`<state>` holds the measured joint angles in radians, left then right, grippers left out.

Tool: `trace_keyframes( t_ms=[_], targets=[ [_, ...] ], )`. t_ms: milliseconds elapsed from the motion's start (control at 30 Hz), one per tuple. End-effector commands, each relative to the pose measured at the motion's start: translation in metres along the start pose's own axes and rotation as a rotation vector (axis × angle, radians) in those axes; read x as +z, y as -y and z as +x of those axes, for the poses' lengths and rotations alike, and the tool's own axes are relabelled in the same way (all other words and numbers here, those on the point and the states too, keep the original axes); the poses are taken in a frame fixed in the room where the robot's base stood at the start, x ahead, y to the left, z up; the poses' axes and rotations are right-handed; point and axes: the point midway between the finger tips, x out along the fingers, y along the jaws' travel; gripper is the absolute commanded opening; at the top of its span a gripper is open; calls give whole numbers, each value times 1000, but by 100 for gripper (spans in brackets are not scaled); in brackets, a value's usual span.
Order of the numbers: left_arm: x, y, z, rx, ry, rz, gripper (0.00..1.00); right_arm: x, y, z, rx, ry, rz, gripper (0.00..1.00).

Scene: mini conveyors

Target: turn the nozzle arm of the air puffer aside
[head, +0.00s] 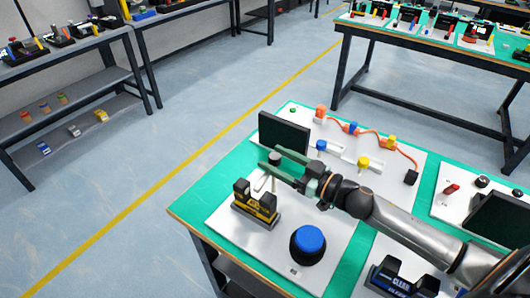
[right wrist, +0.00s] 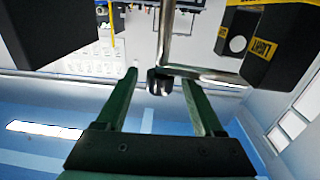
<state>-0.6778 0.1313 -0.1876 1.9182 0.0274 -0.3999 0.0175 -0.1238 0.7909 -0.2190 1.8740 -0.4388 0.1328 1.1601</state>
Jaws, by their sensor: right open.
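My right gripper (head: 272,158) has green fingers and is open over the left part of the near table. In the right wrist view its two fingers (right wrist: 159,78) stand apart. A bent metal rod (right wrist: 164,35), which looks like the nozzle arm of the air puffer, comes down to a dark tip (right wrist: 160,84) between or just beyond the fingertips. I cannot tell whether they touch. In the head view a grey cylinder (head: 274,158) shows at the fingertips. The puffer's body is not clearly told apart. My left gripper is not in view.
A black and yellow block (head: 255,203) stands just below the gripper; in the wrist view a yellow label (right wrist: 262,45) reads LIGHT. A blue button (head: 309,240) and a dark upright panel (head: 284,134) are close by. Orange-cabled parts (head: 350,129) lie farther back.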

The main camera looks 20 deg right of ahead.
Motion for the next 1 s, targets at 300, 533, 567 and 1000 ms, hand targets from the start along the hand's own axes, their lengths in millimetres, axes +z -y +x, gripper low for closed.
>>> trace_keyframes(
  t_ms=[300,533,567,1000],
  targets=[
    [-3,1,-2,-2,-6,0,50,-1,0,31,1,-2,1,69],
    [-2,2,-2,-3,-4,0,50,0,0,36,0,0,-1,69],
    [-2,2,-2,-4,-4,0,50,0,0,36,0,0,-1,69],
    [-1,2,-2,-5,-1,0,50,0,0,36,0,0,0,37]
  ],
)
